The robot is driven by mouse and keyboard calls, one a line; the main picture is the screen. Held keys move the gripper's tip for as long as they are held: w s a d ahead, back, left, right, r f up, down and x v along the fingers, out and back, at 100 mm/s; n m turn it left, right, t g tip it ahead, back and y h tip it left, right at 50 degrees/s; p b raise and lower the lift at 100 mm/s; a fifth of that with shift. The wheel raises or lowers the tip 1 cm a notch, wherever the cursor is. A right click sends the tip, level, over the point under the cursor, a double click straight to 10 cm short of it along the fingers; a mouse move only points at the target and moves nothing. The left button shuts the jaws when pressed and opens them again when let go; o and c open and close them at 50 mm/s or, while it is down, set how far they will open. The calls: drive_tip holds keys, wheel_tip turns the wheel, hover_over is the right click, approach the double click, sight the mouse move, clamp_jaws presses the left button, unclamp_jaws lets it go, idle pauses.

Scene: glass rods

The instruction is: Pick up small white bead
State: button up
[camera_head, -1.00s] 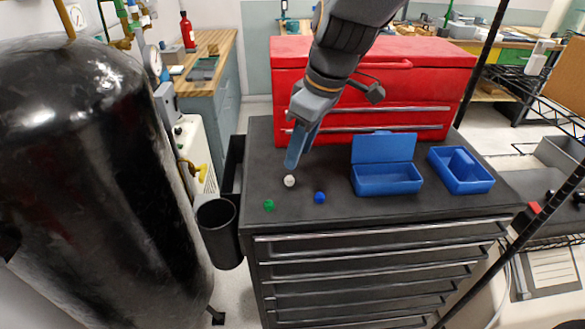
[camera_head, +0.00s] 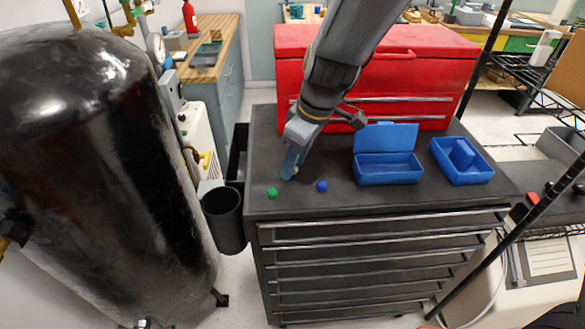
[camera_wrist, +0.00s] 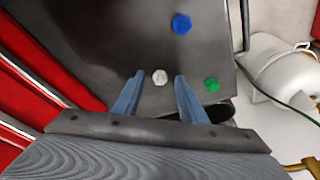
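The small white bead (camera_wrist: 160,77) sits on the dark cabinet top in the wrist view, centred between the tips of my two blue fingers. My gripper (camera_wrist: 158,78) is open there, with a gap on each side of the bead. In the head view my gripper (camera_head: 289,172) is low over the cabinet top near its left side. The bead is hard to make out there, at or behind the fingertips.
A green bead (camera_head: 272,193) and a blue bead (camera_head: 321,186) lie close by. An open blue box (camera_head: 388,174) and a blue tray (camera_head: 462,169) stand to the right. A red toolbox (camera_head: 420,80) is behind. The cabinet's left edge is near, beside a black bin (camera_head: 222,215).

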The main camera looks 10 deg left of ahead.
drive_tip(key=shift+c, duration=0.3)
clamp_jaws()
